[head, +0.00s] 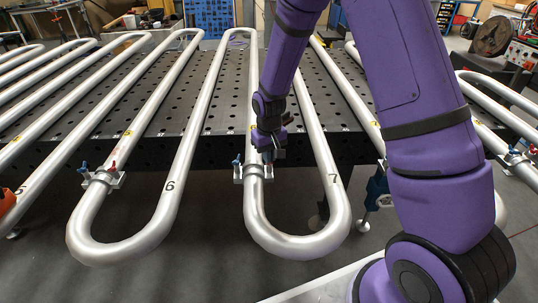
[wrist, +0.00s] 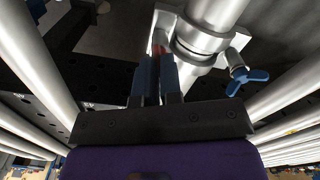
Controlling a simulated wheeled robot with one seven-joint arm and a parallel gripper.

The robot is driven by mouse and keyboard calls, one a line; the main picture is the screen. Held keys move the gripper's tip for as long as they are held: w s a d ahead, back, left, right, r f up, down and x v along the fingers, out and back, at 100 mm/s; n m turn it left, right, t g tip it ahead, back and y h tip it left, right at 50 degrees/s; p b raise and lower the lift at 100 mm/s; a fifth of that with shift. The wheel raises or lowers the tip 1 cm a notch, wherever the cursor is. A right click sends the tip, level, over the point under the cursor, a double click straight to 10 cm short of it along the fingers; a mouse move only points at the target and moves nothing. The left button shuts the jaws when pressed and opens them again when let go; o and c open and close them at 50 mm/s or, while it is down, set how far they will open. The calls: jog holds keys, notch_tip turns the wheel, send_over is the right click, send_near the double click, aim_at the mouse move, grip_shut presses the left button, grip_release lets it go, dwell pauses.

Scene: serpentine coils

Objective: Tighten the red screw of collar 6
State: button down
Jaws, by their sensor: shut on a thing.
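My gripper (head: 268,152) is at the collar (head: 255,172) on the left leg of the pipe bend marked 7 (head: 334,177). In the wrist view, my blue-padded fingers (wrist: 156,72) are shut on a red screw (wrist: 158,48), mostly hidden between them. The collar (wrist: 203,40) wraps the pipe beside them, and its blue wing screw (wrist: 247,77) stands clear to the right. That blue screw (head: 237,162) also shows in the head view. Another collar (head: 103,178), with a blue and a red screw (head: 113,166), is on the bend marked 6 (head: 170,185). I cannot read a collar number.
Parallel silver pipes (head: 205,105) run close on both sides of my gripper. A dark perforated table (head: 225,125) lies beneath them. Another collar with a blue screw (head: 514,153) is at the right. Open floor (head: 190,270) lies in front of the bends.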

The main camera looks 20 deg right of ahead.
jog(key=shift+w+r+m, duration=0.1)
jog(key=shift+m, duration=1.4)
jog(key=c, duration=1.3)
grip_release()
notch_tip(320, 180, up, 11)
jog(key=shift+f, duration=0.1)
